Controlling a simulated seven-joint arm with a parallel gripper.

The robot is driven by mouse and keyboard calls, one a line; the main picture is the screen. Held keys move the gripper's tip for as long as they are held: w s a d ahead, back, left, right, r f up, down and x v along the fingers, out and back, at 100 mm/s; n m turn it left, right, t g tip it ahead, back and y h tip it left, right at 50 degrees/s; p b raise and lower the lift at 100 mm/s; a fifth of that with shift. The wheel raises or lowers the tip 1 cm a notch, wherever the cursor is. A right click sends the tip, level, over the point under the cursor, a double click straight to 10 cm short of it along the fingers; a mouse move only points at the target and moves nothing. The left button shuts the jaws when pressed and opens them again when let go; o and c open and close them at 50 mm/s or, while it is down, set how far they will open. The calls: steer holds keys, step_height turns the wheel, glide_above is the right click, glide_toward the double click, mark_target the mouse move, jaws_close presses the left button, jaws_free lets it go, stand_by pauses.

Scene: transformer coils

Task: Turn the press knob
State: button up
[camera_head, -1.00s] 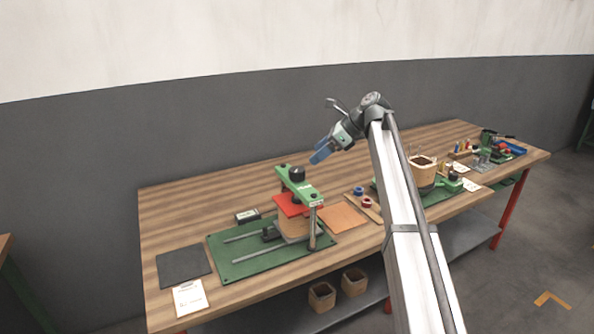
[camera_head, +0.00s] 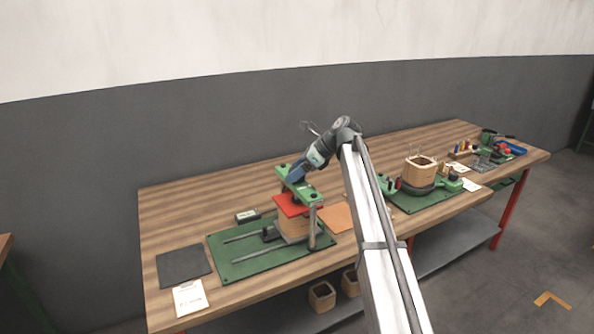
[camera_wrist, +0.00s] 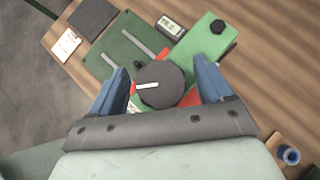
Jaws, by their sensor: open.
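The press knob (camera_wrist: 161,86) is a round black knob with a white pointer line, on top of the green press beam (camera_wrist: 207,42) in the wrist view. My gripper (camera_wrist: 160,84) is open, with one blue finger on each side of the knob. I cannot tell whether the fingers touch it. In the head view my gripper (camera_head: 294,175) is over the press and hides the knob. The green press beam (camera_head: 302,191) stands above a red plate (camera_head: 291,205) and a wooden-coloured coil block (camera_head: 293,225).
The press stands on a green base plate (camera_head: 230,262) with rails. A small meter (camera_head: 247,215) lies behind it; a dark mat (camera_head: 183,266) and a clipboard (camera_head: 189,298) are at left. Another coil (camera_head: 420,172) stands on the right. The table's back left is clear.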

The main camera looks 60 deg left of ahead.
steer(key=c, duration=1)
steer(key=shift+o, duration=0.2)
steer(key=n+g+h, duration=0.1)
steer(key=n+h, duration=0.1)
steer(key=n, duration=0.1)
steer(key=shift+a, duration=0.15)
steer(key=shift+n+g+h, duration=0.6)
steer(key=shift+n+h, duration=1.1)
steer(key=shift+n, duration=0.5)
steer(key=o, duration=1)
steer(key=shift+c, duration=0.2)
